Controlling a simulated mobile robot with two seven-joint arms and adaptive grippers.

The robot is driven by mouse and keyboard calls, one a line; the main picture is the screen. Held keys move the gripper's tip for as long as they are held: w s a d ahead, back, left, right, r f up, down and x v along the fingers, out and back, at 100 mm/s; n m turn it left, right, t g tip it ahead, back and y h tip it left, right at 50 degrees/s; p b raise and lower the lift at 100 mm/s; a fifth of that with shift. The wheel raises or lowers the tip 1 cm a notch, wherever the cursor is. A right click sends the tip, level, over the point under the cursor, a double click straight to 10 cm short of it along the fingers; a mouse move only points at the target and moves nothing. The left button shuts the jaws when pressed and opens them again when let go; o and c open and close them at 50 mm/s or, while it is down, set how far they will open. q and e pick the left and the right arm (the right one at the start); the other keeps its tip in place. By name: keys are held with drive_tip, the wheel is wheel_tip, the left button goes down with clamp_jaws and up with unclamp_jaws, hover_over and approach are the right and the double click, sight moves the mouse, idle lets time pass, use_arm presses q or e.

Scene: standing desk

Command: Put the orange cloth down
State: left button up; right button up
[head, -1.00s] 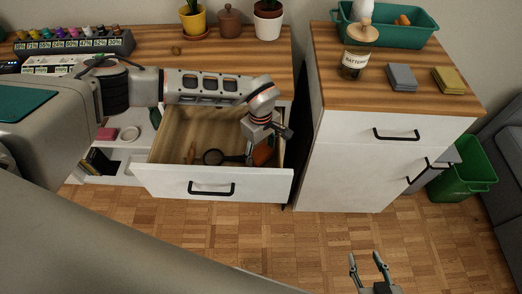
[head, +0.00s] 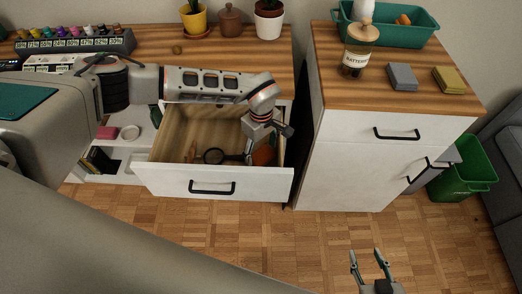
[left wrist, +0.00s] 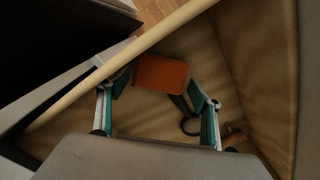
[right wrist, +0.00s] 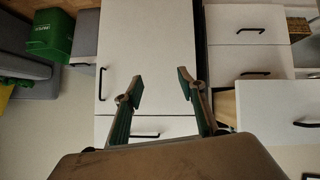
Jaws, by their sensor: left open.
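The orange cloth (head: 264,155) lies in the right part of the open drawer (head: 180,182). In the left wrist view the cloth (left wrist: 161,76) is a flat folded orange piece just beyond my fingertips. My left gripper (left wrist: 158,88) is open, its two fingers apart on either side of the near end of the cloth. In the head view my left gripper (head: 250,152) reaches down into the drawer, partly hidden by its own wrist. My right gripper (head: 368,257) is open and empty over the floor, facing the cabinet fronts; its spread fingers also show in the right wrist view (right wrist: 158,88).
A black magnifying glass (head: 214,156) lies in the drawer left of the cloth. The drawer's walls stand close around my left gripper. The tall cabinet (head: 352,165) is right of the drawer, with a green bin (head: 465,165) beyond it. The floor in front is clear.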

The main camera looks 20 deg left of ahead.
sight(261, 153)
use_arm(q)
wheel_tip(261, 153, up, 12)
drive_tip(key=p, duration=0.1)
drive_tip(key=shift+p, duration=0.35)
drive_tip(key=shift+f, duration=0.1)
